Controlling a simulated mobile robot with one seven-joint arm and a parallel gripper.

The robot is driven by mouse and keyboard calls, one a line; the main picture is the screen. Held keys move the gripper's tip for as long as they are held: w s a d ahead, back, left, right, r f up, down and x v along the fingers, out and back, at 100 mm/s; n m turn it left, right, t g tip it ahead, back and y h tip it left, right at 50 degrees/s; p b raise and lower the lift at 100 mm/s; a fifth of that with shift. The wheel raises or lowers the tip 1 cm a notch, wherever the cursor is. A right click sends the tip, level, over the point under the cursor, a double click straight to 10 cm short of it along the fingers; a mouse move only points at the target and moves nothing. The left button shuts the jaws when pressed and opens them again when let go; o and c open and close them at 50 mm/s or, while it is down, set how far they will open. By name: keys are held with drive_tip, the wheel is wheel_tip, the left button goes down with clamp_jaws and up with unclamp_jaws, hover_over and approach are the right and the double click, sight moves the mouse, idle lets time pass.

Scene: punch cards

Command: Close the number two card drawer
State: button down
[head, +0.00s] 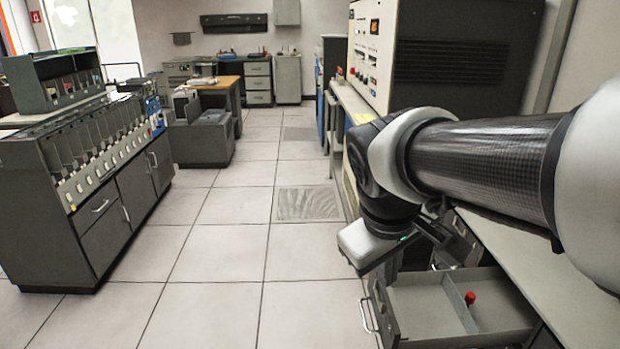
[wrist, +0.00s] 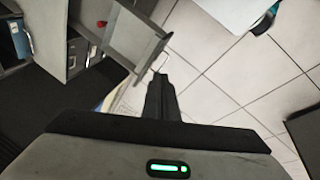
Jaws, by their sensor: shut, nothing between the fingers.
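An open grey drawer (head: 415,300) sticks out from the cabinet under the right-hand counter. A divider splits its inside, and its pull handle (head: 367,316) is on the left-facing front. The drawer also shows in the wrist view (wrist: 130,32), with its handle (wrist: 161,62) just beyond my fingertips. I cannot read a number on it. My gripper (wrist: 160,78) is shut and empty, close to the drawer front. Whether it touches the handle I cannot tell. In the head view my wrist hangs above the drawer's far front corner, and the fingers are mostly hidden.
A small red object (head: 470,298) is in the drawer. Other cabinet drawers (head: 460,240) sit behind it, partly hidden by my arm. The counter (head: 545,275) runs along the right. A grey card machine (head: 60,200) stands at left. The tiled floor (head: 215,260) between is clear.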

drive_tip(key=w+a+f+n+g+h, duration=0.1)
drive_tip(key=w+a+f+n+g, duration=0.1)
drive_tip(key=w+f+n, duration=0.35)
drive_tip(key=w+a+f+n+g+h, duration=0.1)
drive_tip(key=w+a+f+n+g, duration=0.15)
drive_tip(key=f+n, duration=0.6)
drive_tip(key=d+f+m+b, duration=0.1)
drive_tip(key=d+f+b, duration=0.2)
drive_tip(key=d+f, duration=0.4)
drive_tip(key=shift+w+d+f+t, duration=0.15)
drive_tip(key=shift+w+f+t, duration=0.25)
drive_tip(key=shift+f, duration=1.15)
drive_tip(key=d+p, duration=0.3)
drive_tip(key=d, duration=0.8)
drive_tip(key=d+p, duration=0.4)
drive_tip(key=d, duration=0.7)
drive_tip(key=d+p, duration=0.4)
drive_tip(key=d, duration=0.7)
drive_tip(key=shift+s+d+r, duration=0.1)
drive_tip(key=shift+s+d, duration=0.05)
drive_tip(key=shift+s, duration=0.1)
drive_tip(key=shift+d, duration=0.1)
